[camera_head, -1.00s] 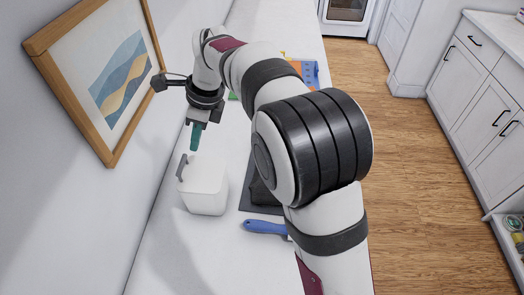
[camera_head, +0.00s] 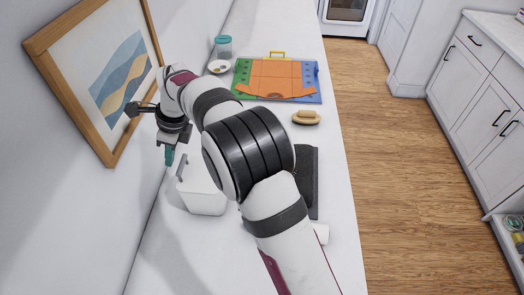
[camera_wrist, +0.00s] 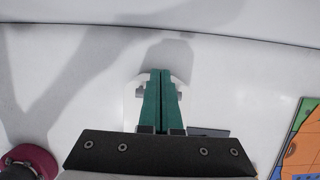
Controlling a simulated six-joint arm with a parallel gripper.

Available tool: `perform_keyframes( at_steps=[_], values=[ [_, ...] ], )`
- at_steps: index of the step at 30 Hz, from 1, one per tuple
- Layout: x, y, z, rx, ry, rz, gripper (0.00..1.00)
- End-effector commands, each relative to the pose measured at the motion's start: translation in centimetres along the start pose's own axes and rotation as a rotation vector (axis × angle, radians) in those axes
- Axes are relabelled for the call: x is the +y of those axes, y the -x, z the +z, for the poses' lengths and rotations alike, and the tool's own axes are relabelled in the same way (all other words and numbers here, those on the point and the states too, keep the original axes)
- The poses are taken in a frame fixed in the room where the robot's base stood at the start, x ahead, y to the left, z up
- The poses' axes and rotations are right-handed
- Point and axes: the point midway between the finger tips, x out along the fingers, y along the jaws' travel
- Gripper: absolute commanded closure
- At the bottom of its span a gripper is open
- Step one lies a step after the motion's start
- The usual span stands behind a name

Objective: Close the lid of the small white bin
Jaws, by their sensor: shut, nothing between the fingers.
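The small white bin (camera_head: 203,195) stands on the counter near the wall, in the head view. A grey handle-like piece (camera_head: 181,167) sticks up at its left side. I cannot tell how far its lid is open. My gripper (camera_head: 169,163) has teal fingers pointing down, shut and empty, to the left of the bin, between it and the wall. The fingers are pressed together in the wrist view (camera_wrist: 161,73), with small white and grey parts showing on both sides behind them. My arm covers the bin's right side.
A framed picture (camera_head: 125,80) hangs on the wall close to my gripper. Farther along the counter (camera_head: 290,35) are a green, blue and orange board (camera_head: 243,83), a brush (camera_head: 306,117) and a teal-lidded jar (camera_head: 222,46). A dark mat (camera_head: 310,180) lies right of the bin.

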Motion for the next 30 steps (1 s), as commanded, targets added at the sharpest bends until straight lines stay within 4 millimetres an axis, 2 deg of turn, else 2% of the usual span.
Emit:
perform_keyframes(
  at_steps=[20, 30],
  values=[
    [0.0, -0.6, 0.1, 0.000, 0.000, 0.000, 1.00],
    [0.0, 0.9, 0.5, 0.000, 0.001, -0.001, 1.00]
  ],
)
